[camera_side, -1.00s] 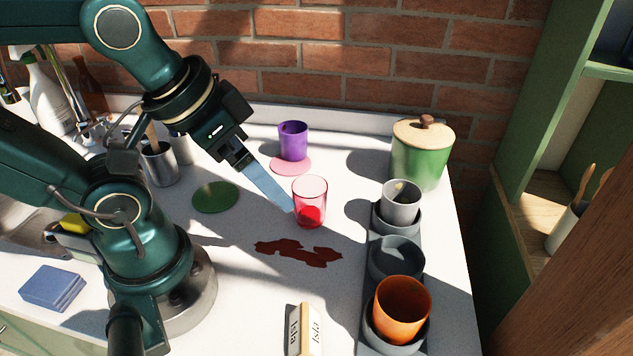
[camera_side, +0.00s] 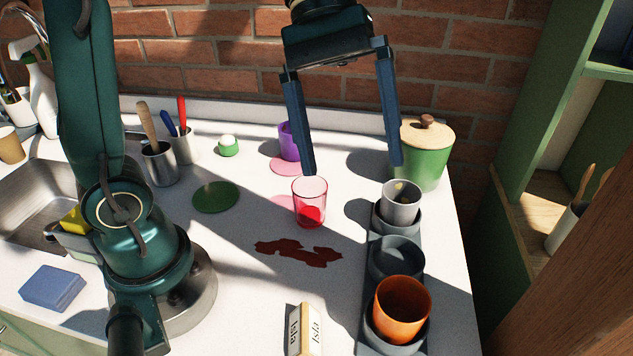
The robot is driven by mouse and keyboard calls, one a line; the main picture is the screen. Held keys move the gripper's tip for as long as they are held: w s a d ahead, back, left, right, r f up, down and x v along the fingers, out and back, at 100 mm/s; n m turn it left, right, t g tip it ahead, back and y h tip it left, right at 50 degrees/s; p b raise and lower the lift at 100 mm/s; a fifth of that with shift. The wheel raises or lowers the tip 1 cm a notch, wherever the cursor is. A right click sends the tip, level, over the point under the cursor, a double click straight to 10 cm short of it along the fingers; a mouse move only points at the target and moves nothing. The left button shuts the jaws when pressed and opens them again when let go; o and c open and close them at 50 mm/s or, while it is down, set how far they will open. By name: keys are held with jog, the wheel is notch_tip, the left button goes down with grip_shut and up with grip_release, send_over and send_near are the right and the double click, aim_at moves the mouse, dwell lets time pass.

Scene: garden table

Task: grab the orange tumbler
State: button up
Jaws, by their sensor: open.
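The orange tumbler (camera_side: 402,309) stands upright in the nearest cup of a dark grey holder (camera_side: 376,338) at the lower right. My gripper (camera_side: 353,168) is open and empty, its two long fingers spread wide and pointing down. It is above the far part of the counter, behind and well apart from the orange tumbler. Its left fingertip appears just above the clear red glass (camera_side: 309,203); I cannot tell how near they are in depth. Its right finger overlaps the green lidded pot in the picture.
A grey tumbler (camera_side: 400,204) sits in the holder's far cup; the middle cup (camera_side: 397,259) is empty. A red-brown spill (camera_side: 298,253) lies on the counter. A name block (camera_side: 305,330) stands left of the holder. The green pot (camera_side: 421,160) and purple cup (camera_side: 287,142) are at the back.

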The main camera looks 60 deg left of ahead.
jog(key=w+d+f+n+g+h, duration=0.1)
jog(key=w+f+n+g+h, duration=0.2)
jog(key=w, duration=0.4)
jog(key=n+g+h, duration=0.1)
jog(key=g+h, duration=0.2)
send_near(406, 330)
jog(key=shift+n, duration=0.3)
jog(key=shift+f+x, duration=0.2)
jog(key=shift+x, duration=1.5)
jog(key=shift+f+x, duration=0.2)
jog(key=shift+x, duration=1.5)
jog(key=shift+w+a, duration=0.1)
jog(key=c, duration=1.2)
jog(key=shift+o, duration=0.2)
jog(key=shift+r, duration=0.1)
